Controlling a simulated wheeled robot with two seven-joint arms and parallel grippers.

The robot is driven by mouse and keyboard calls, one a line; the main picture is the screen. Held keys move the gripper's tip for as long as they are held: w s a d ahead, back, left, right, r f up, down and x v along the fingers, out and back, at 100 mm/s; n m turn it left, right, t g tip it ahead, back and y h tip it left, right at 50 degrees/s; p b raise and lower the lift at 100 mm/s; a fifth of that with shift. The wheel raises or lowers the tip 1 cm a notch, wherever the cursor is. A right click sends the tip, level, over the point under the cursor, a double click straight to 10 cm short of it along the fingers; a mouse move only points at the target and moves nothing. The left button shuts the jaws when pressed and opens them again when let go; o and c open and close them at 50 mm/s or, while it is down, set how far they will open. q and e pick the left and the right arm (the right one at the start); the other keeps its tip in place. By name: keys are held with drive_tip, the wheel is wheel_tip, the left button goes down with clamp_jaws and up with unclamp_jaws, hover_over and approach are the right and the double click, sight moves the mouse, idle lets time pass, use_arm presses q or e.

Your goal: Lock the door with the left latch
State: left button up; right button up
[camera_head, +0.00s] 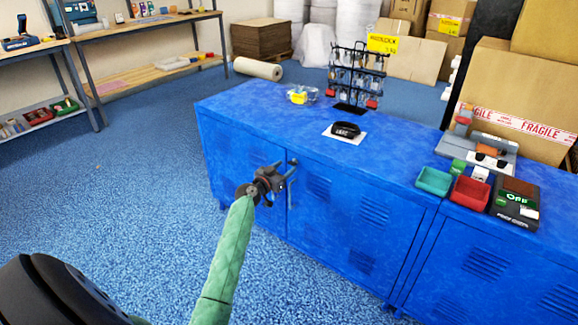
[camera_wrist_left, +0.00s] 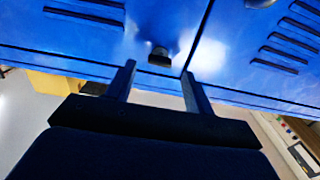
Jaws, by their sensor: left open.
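The blue cabinet (camera_head: 335,222) has slatted doors, which look shut. My left gripper (camera_head: 280,176) is at the cabinet front, near its top edge and the seam between two doors. In the left wrist view my left gripper (camera_wrist_left: 160,76) is open, with nothing between its fingers. A small dark knob-like latch (camera_wrist_left: 159,57) sticks out of the blue door in that view, just beyond the fingertips and between their lines. It looks apart from the fingers. In the head view the gripper hides the latch. My right gripper is not in view.
On the cabinet top stand a wire rack (camera_head: 356,72), a black roll-like item (camera_head: 345,130), a teal bin (camera_head: 433,181), a red bin (camera_head: 470,193) and a dark device marked OFF (camera_head: 514,205). Cartons (camera_head: 525,95) stand behind. Blue floor (camera_head: 150,150) to the left is clear.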

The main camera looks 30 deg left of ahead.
sight(290, 164)
use_arm(q)
drive_tip(key=shift+w+d, duration=0.15)
drive_tip(key=shift+w, duration=1.4)
drive_tip(key=c, duration=1)
